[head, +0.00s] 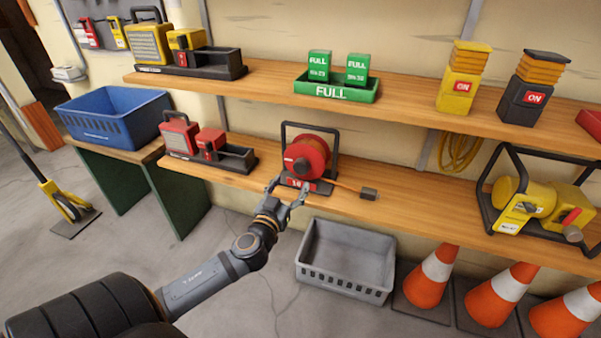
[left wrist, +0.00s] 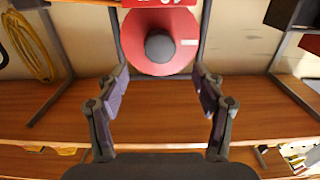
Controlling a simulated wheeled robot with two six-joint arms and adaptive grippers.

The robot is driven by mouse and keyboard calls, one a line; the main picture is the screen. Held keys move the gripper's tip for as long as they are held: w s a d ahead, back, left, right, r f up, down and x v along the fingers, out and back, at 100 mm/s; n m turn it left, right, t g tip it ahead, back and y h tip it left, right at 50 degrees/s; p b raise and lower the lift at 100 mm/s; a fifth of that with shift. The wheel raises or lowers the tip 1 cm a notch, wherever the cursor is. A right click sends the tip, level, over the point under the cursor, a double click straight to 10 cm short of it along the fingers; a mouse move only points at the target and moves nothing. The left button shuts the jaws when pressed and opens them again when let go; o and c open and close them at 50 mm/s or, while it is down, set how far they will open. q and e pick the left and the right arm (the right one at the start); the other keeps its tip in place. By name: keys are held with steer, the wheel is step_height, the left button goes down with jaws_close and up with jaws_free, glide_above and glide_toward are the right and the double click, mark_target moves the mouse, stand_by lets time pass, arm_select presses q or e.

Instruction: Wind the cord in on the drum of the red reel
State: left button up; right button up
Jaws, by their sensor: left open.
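The red reel (head: 306,157) stands upright in a dark frame on the lower wooden shelf, in the middle of the head view. A short orange cord (head: 345,185) runs out from it to the right along the shelf and ends in a dark plug (head: 369,193). My left gripper (head: 287,187) is open and empty at the shelf's front edge, just before the reel. In the left wrist view the reel's red disc with a dark round hub (left wrist: 160,46) lies ahead, beyond the open fingers (left wrist: 161,88). My right gripper is not in view.
A red lamp in a dark tray (head: 236,156) stands left of the reel. A yellow-and-black machine (head: 520,200) in a frame stands to the right. Below the shelf are a grey crate (head: 345,258) and orange cones (head: 430,277).

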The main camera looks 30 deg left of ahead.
mark_target(300, 169)
arm_select(q)
steer(key=x, duration=0.9)
steer(key=shift+f, duration=0.1)
steer(key=shift+d, duration=0.1)
steer(key=c, duration=1.2)
steer(key=shift+o, duration=0.2)
steer(key=shift+m, duration=0.3)
